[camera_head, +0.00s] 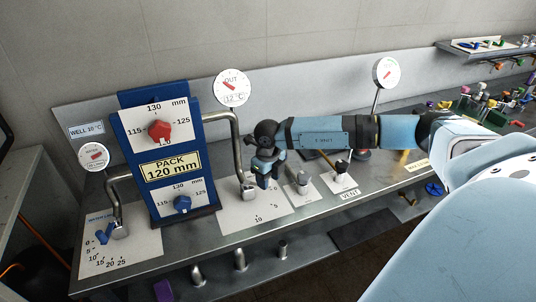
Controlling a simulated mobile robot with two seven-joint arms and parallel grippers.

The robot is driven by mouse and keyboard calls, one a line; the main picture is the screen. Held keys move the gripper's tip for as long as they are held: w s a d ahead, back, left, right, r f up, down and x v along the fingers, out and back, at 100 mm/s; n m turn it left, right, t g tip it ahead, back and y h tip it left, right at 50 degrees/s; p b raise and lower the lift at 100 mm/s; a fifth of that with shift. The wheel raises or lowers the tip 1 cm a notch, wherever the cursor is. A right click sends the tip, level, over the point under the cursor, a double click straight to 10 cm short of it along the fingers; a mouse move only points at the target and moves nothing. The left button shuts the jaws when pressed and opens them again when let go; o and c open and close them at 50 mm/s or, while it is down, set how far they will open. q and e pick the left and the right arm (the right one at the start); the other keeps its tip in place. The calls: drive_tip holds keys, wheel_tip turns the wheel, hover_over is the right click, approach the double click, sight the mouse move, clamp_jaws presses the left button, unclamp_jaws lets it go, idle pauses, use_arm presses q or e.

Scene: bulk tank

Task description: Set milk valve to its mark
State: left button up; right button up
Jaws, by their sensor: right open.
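My right gripper (264,181) points down from the wrist over a white scale plate (236,217) with the marks 5 and 10. The gripper is open. It hides part of this plate, and I cannot read a milk label or see a set mark there. A grey valve fitting (247,190) stands on the plate at the foot of a bent pipe, just left of the fingers. I cannot tell whether the fingers touch anything. The OUT gauge (232,87) behind shows 12 °C. My left gripper is not in view.
A blue panel (205,170) with a red knob (159,131), a blue knob (182,204) and a "PACK 120 mm" sign stands left. A water valve (120,231) with a blue handle is farther left. Grey handles, one labelled VENT (349,195), stand right of the gripper, under my arm.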

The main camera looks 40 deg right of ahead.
drive_tip(key=shift+r, duration=0.1)
wheel_tip(320, 180, up, 14)
drive_tip(key=b, duration=0.1)
drive_tip(key=shift+f, duration=0.2)
